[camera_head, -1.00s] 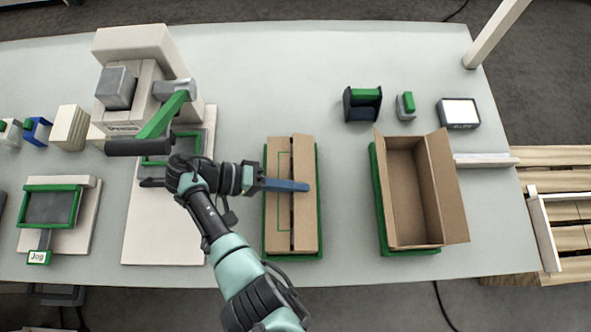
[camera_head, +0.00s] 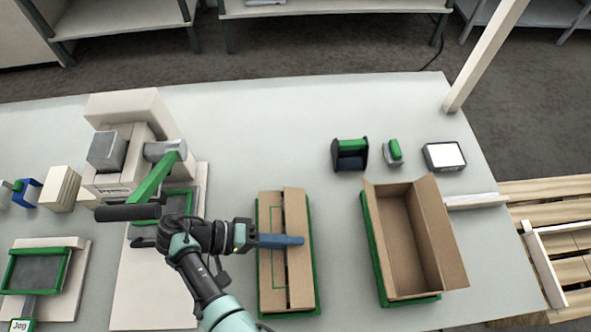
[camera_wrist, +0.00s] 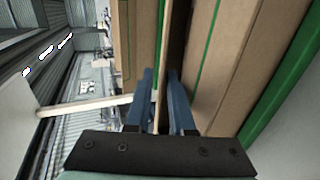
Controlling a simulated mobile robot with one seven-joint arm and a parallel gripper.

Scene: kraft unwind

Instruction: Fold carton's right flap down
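The middle carton (camera_head: 271,280) is brown cardboard and lies on a green-edged base (camera_head: 312,270). Its left flap (camera_head: 270,215) and right flap (camera_head: 298,205) both lie nearly flat over the top, with a narrow dark slit between them. My gripper (camera_head: 301,240) reaches in from the left, its blue fingers lying across the slit and over the right flap. In the wrist view the fingers (camera_wrist: 164,78) are apart, with the slit and a cardboard edge showing between them. I cannot tell whether they touch the flap.
An open, empty carton (camera_head: 402,240) stands to the right on a green base, with its right flap leaning outward. A press machine (camera_head: 125,160) stands at left. A dark-and-green holder (camera_head: 349,155) and a small screen (camera_head: 444,156) are behind. Bare table lies between the cartons.

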